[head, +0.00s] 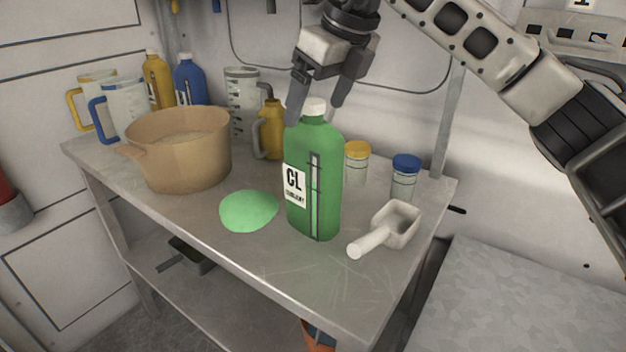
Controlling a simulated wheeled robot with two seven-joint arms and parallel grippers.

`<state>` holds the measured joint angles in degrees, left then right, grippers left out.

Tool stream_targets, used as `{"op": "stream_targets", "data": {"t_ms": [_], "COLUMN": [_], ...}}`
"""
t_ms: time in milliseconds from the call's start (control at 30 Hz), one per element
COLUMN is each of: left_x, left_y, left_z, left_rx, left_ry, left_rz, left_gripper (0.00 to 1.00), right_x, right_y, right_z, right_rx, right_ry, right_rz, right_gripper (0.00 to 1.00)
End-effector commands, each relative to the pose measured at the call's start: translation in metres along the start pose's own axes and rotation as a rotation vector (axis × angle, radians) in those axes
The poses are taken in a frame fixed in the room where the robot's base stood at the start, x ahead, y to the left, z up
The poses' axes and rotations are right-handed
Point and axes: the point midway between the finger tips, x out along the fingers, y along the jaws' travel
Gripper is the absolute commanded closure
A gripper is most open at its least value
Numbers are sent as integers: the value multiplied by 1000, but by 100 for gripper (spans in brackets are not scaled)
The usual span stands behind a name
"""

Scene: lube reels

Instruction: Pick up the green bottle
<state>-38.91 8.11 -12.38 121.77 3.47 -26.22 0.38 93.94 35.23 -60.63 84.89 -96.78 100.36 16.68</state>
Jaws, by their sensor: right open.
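The green bottle (329,185) stands upright on the metal table, with a white cap and a white label reading CL. My right gripper (319,112) comes down from above, its fingers open on either side of the bottle's cap and neck. Whether the fingers touch the bottle cannot be told. My left gripper is not in view.
On the metal table (282,255), a green puddle (249,210) lies left of the bottle and a white scoop (389,230) right. A tan pot (180,150), jars with yellow (357,150) and blue lids (405,163), an oil can (270,132), jugs and bottles stand around.

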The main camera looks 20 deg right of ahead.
Motion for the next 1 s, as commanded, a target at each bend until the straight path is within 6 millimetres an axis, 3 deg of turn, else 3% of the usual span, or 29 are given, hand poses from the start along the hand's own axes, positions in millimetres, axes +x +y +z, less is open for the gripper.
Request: {"op": "stream_targets", "data": {"t_ms": [167,433,733,1000], "left_x": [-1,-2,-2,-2], "left_y": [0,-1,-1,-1], "left_z": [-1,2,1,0], "left_rx": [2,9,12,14], "left_ry": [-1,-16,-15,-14], "left_rz": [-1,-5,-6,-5], "left_gripper": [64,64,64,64], "right_x": [13,50,56,56], "right_y": [0,0,0,0], "right_z": [-1,-2,-2,-2], "right_rx": [-1,-1,-1,-1], "right_ry": [3,2,-1,0], "right_rz": [1,1,0,0], "right_gripper": [16,16,16,91]}}
